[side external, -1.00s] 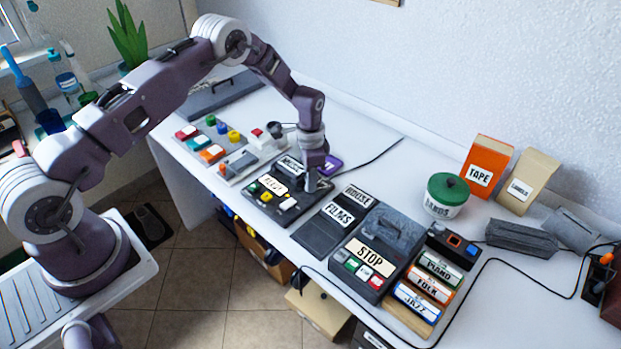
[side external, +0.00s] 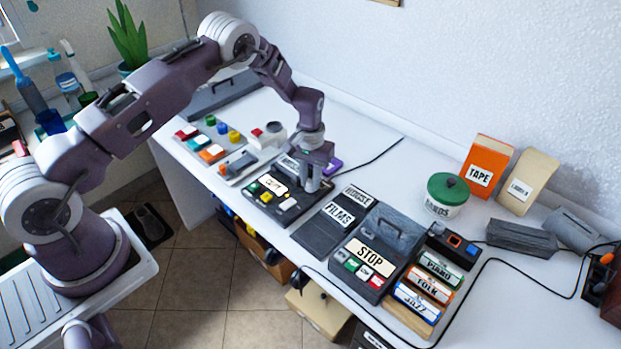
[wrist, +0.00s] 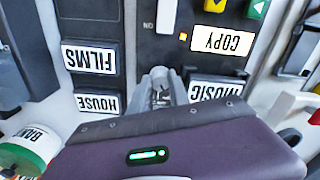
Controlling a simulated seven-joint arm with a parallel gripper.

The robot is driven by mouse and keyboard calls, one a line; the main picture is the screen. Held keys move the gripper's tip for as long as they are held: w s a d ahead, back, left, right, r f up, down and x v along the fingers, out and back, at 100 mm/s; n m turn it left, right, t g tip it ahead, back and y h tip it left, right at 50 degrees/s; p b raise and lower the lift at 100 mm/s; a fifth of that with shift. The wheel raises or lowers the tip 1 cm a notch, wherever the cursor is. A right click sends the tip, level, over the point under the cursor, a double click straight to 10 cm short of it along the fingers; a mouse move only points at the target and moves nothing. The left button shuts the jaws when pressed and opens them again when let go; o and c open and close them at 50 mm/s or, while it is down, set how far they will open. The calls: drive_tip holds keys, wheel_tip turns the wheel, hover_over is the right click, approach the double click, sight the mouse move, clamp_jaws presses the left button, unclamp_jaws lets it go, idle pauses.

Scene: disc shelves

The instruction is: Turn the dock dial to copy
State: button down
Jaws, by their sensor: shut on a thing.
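The dock (side external: 266,205) is a dark box on the white desk, with a tilted white display (side external: 272,184) and small coloured buttons. In the wrist view the display (wrist: 222,41) reads COPY, upside down, with a small yellow light (wrist: 183,37) beside it. My gripper (side external: 313,186) is low over the dock's right end, pointing down. In the wrist view its fingers (wrist: 159,80) are closed together on the dial, which they mostly hide. A MUSIC label (wrist: 213,91) lies beside the fingers.
The FILMS (side external: 338,214) and HOUSE (side external: 358,195) labelled slots stand right of the dock. Further right is a STOP panel (side external: 368,259) with buttons. A green-lidded tub (side external: 447,190) stands behind. A black cable crosses the desk behind my gripper.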

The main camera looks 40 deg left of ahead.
drive_tip(key=shift+n, duration=1.1)
drive_tip(key=c, duration=1.2)
unclamp_jaws()
drive_tip(key=shift+c, duration=0.2)
